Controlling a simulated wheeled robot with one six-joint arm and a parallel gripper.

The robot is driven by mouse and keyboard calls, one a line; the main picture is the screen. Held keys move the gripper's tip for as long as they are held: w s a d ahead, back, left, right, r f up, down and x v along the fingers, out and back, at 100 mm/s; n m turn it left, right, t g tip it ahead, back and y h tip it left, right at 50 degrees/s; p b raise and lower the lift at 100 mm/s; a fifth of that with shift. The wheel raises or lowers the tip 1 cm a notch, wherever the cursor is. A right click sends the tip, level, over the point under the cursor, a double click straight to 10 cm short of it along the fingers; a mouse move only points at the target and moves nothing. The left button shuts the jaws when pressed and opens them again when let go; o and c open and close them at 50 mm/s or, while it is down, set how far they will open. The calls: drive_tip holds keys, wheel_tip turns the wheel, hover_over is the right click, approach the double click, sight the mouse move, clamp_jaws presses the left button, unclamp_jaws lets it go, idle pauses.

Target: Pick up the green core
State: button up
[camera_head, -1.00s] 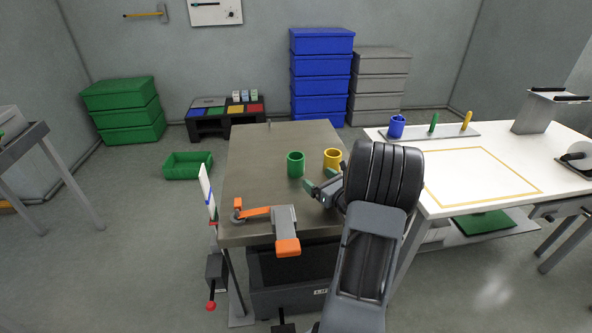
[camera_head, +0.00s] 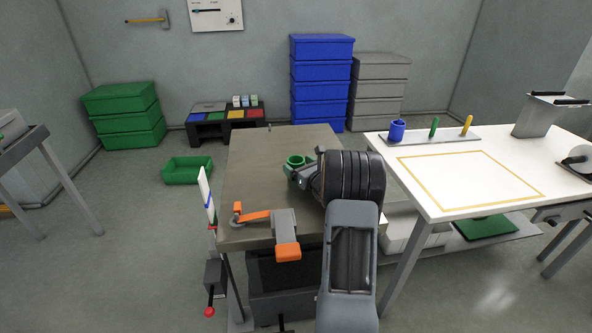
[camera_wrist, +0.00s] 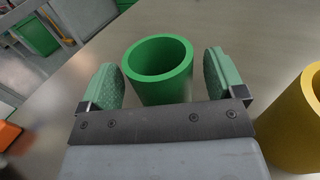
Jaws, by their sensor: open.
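The green core (camera_head: 294,162) is a short hollow cylinder standing upright on the brown-grey table (camera_head: 262,150). In the wrist view the green core (camera_wrist: 160,72) stands between the two green finger pads. My gripper (camera_head: 302,172) is open, and in the wrist view its fingers (camera_wrist: 167,82) are on either side of the core with a visible gap at each side. The core's lower part is partly hidden by the gripper's dark bar.
A yellow core (camera_wrist: 297,120) stands close to the right of my gripper. An orange and grey tool (camera_head: 268,222) lies at the table's front. A white table (camera_head: 450,165) with a blue core (camera_head: 397,131) and pegs is to the right.

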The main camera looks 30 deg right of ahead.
drive_tip(key=shift+w, duration=0.7)
drive_tip(key=c, duration=1)
drive_tip(key=shift+r, duration=0.1)
